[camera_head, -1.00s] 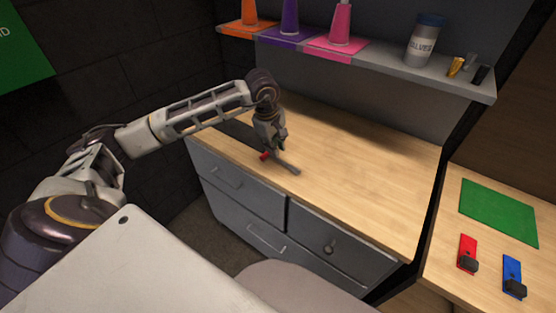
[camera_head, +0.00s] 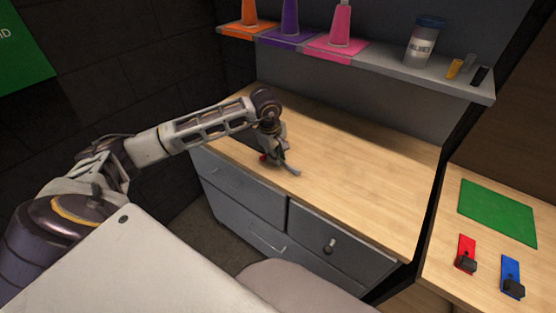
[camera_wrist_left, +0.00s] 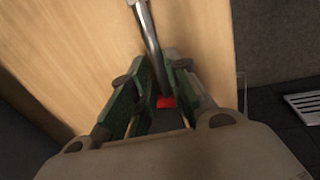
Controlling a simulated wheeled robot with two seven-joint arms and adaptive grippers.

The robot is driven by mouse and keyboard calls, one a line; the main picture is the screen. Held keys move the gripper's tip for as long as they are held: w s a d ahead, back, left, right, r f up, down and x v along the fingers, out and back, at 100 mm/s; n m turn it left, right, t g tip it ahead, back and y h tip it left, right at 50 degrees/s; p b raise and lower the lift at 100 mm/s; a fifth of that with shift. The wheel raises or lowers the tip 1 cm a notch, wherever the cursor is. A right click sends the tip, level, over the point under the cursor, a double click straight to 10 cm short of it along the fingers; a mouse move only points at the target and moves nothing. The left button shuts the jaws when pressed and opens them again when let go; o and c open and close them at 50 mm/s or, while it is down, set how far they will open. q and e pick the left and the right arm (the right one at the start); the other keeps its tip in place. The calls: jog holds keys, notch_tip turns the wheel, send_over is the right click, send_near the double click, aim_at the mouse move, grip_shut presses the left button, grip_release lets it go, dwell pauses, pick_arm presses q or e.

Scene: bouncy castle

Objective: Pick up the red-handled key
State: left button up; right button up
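The red-handled key lies on the wooden counter (camera_head: 340,175), near its front edge. In the head view its red handle (camera_head: 263,158) shows beside my left gripper (camera_head: 280,161), and its grey shaft points right. In the left wrist view the metal shaft (camera_wrist_left: 150,38) runs down between the green-padded fingers of my left gripper (camera_wrist_left: 159,65), with the red handle (camera_wrist_left: 167,102) showing between them. The fingertips are close against both sides of the shaft. The key still appears to rest on the counter. My right gripper is not in view.
Grey drawers (camera_head: 240,190) stand under the counter. A shelf (camera_head: 385,62) above holds coloured cones and a labelled jar (camera_head: 424,42). A side table at right carries a green mat (camera_head: 497,211), a red piece (camera_head: 466,253) and a blue piece (camera_head: 512,277). The counter right of the key is clear.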

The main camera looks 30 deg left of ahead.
pick_arm(q)
jog(key=shift+f, duration=0.5)
grip_shut()
jog(key=shift+w, duration=0.1)
jog(key=shift+r, duration=0.1)
